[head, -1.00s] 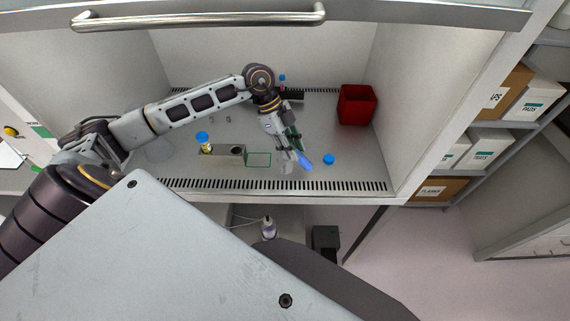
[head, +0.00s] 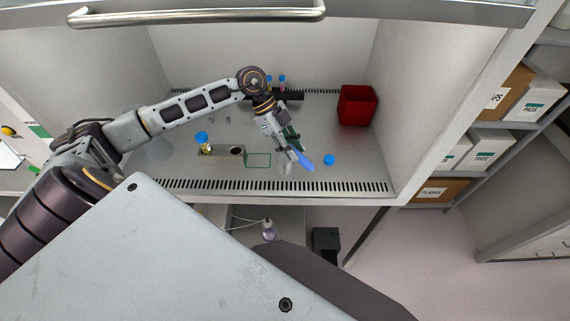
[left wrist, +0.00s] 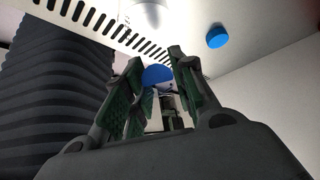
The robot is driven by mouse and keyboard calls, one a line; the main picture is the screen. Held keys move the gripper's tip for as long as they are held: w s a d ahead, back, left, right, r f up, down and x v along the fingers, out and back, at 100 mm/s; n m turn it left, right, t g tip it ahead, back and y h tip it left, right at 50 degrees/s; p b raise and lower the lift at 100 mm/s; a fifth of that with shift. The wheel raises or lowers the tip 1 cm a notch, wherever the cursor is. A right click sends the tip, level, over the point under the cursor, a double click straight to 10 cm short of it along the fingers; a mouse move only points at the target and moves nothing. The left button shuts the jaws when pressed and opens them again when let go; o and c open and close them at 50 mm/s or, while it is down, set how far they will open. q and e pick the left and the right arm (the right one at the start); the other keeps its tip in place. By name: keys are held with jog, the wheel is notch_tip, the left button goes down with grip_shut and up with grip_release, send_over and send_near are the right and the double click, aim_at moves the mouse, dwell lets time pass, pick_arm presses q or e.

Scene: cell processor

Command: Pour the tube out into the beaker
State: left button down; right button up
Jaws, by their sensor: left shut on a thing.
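My left gripper (head: 293,152) is shut and points down toward the front right of the cabinet floor. A blue, elongated tube (head: 304,162) sticks out at its fingertips, tilted. In the left wrist view, a blue round part (left wrist: 157,74) shows between the fingers (left wrist: 158,95); most of the tube is hidden. A pale, see-through shape (head: 285,168) by the fingertips may be the beaker, but I cannot tell for sure. A whitish rounded vessel (left wrist: 150,14) shows at the top of the left wrist view. My right gripper is out of view.
A blue cap (head: 329,160) lies on the floor. A grey block (head: 222,158) holds a blue-capped yellow tube (head: 203,140) beside an empty hole. A red bin (head: 357,106) stands back right. A dark rack (head: 290,96) is behind the gripper. A slotted grille (head: 250,185) runs along the front.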

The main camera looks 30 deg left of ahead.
pick_arm(q)
jog(key=shift+f+h, duration=0.2)
jog(key=shift+h, duration=0.2)
jog(key=shift+a+h+b, duration=0.1)
jog(key=shift+h+b, duration=0.35)
jog(key=shift+h, duration=0.35)
jog(key=shift+f+h, duration=0.15)
jog(key=shift+h, duration=0.25)
dwell(0.6)
jog(key=shift+a+r+h, duration=0.1)
jog(key=shift+a+h, duration=0.1)
jog(key=shift+h, duration=0.7)
jog(key=shift+a+r+h, duration=0.1)
jog(key=shift+a+h, duration=0.05)
jog(key=shift+h, duration=0.75)
dwell(0.7)
